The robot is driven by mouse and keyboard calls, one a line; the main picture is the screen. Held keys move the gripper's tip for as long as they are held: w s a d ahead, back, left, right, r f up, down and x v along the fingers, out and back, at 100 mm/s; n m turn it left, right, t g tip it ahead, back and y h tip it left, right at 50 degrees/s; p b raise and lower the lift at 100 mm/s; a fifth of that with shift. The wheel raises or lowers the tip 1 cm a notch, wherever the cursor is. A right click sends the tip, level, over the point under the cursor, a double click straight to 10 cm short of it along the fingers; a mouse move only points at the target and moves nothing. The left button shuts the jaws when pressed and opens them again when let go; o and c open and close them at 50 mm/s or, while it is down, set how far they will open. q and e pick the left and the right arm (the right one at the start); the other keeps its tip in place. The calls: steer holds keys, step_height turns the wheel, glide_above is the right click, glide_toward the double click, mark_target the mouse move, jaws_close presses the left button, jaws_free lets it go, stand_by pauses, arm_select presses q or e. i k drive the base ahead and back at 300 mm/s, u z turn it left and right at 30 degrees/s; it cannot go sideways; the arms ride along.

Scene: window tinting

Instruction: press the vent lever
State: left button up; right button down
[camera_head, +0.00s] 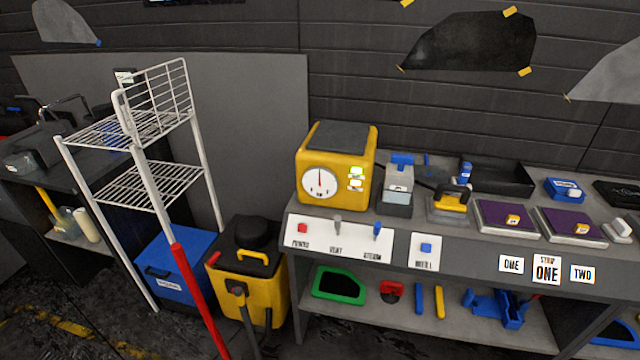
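The vent lever (337,226) is a small grey lever standing up from a white panel (350,246) on the front of the bench, above the label "VENT". A red button (302,228) labelled "POWER" is to its left. A blue lever (377,230), apparently labelled "STEAM", is to its right. The yellow machine (308,158) with a round white dial (319,183) stands just behind the panel. Two small lit indicators (356,177) show on its front. Neither of my grippers is in view, and nothing covers the vent lever.
A separate blue button (426,248) is right of the panel. Tools and purple pads (507,216) fill the bench top to the right. A white wire rack (150,190), a red pole (198,300) and a yellow tank (262,288) stand left of the bench.

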mark_target(337, 219)
steer(key=z, duration=0.7)
steer(key=i, duration=0.5)
steer(key=u, duration=0.4)
